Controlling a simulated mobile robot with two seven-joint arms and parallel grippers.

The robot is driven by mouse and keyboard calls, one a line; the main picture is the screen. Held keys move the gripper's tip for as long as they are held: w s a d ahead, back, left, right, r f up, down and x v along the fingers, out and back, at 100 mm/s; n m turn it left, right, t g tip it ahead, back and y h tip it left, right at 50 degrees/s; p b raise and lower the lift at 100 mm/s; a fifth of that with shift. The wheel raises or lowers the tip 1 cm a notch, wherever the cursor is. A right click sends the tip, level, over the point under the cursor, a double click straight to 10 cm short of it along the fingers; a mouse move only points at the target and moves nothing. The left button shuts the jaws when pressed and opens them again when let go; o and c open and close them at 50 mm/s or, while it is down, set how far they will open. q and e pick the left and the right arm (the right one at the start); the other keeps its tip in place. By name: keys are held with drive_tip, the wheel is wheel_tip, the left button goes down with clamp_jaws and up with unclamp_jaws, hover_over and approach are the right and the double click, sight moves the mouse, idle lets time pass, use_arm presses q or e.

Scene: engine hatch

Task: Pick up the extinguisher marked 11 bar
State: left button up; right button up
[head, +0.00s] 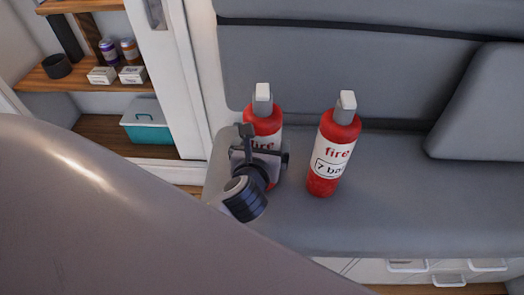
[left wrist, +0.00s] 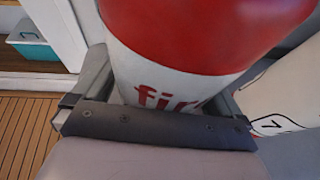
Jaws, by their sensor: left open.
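Two red extinguishers with white labels and grey-white tops stand upright on the grey seat. The right one (head: 335,153) reads "fire" and 7 bar in the head view. Part of its label, with a 7, shows at the right edge of the left wrist view (left wrist: 285,100). The left one (head: 264,122) reads "fire"; its bar marking is hidden behind my left gripper (head: 266,150). In the left wrist view the left extinguisher (left wrist: 200,30) fills the space between the open fingers, one on each side. Contact cannot be told. My right gripper is not in view.
The seat (head: 420,205) has free room to the right of the extinguishers, up to a grey cushion (head: 485,105). A shelf unit (head: 90,84) at the left holds cans, small boxes and a teal box (head: 146,125). White drawers are below the seat.

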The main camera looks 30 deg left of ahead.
use_arm(q)
drive_tip(key=c, duration=1.8)
drive_tip(key=shift+w+r, duration=0.1)
drive_tip(key=shift+r, duration=0.2)
